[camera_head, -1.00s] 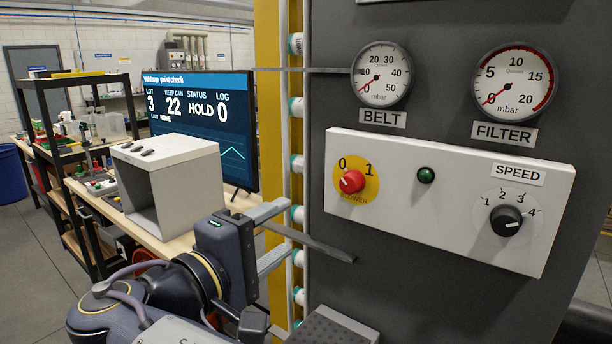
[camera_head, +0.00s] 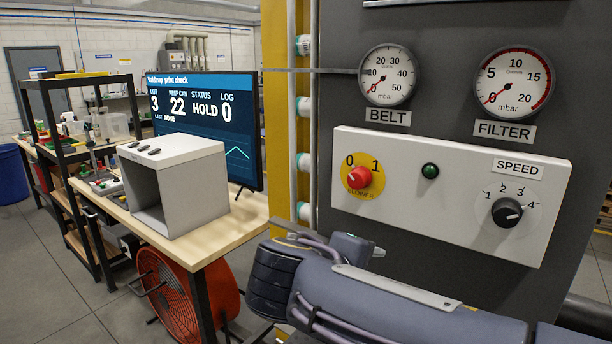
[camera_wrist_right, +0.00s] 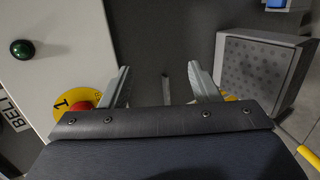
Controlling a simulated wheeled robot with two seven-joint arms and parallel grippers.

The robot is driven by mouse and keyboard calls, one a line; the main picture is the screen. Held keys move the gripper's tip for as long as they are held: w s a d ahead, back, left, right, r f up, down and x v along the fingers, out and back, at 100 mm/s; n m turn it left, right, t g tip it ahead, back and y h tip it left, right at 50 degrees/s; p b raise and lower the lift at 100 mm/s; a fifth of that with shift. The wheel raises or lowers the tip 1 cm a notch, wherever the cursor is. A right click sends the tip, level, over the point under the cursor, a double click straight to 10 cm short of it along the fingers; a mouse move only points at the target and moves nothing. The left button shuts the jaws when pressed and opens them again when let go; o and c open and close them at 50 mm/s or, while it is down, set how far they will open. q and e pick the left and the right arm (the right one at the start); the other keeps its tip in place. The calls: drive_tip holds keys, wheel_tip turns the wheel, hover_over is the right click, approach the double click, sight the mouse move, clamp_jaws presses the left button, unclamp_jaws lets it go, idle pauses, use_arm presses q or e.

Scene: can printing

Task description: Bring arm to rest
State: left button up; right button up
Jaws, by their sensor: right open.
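My right arm (camera_head: 380,298) lies across the bottom of the head view, in front of the grey machine; its gripper cannot be made out there. In the right wrist view my right gripper (camera_wrist_right: 161,84) is open, its two fingers apart with nothing held between them. The white control panel (camera_head: 450,185) has a red blower knob (camera_head: 359,178), a dark green lamp (camera_head: 430,171) and a black speed knob (camera_head: 507,212) turned toward 4. The red knob also shows in the wrist view (camera_wrist_right: 84,102), partly hidden beside the gripper. My left gripper is not in view.
The belt gauge (camera_head: 387,75) and filter gauge (camera_head: 514,83) read about 0. A bench (camera_head: 215,246) at left carries a grey open box (camera_head: 183,190) and a screen (camera_head: 222,115) showing HOLD. An orange fan (camera_head: 172,290) stands below. A perforated grey box (camera_wrist_right: 262,72) is near the gripper.

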drive_tip(key=s+d+f+m+g+y, duration=0.3)
drive_tip(key=s+d+f+g+y, duration=0.3)
drive_tip(key=d+f, duration=0.55)
drive_tip(key=s+f+m+t+y, duration=0.1)
drive_tip(key=s+f+m+y, duration=0.2)
drive_tip(key=s, duration=0.4)
drive_tip(key=s+f+m+t+y, duration=0.1)
drive_tip(key=s+f+m, duration=0.3)
drive_tip(key=s, duration=0.4)
drive_tip(key=shift+s+a+m+t+y, duration=0.15)
drive_tip(key=shift+a+m+t+y, duration=0.2)
drive_tip(key=shift+m+y, duration=0.5)
drive_tip(key=shift+d, duration=0.1)
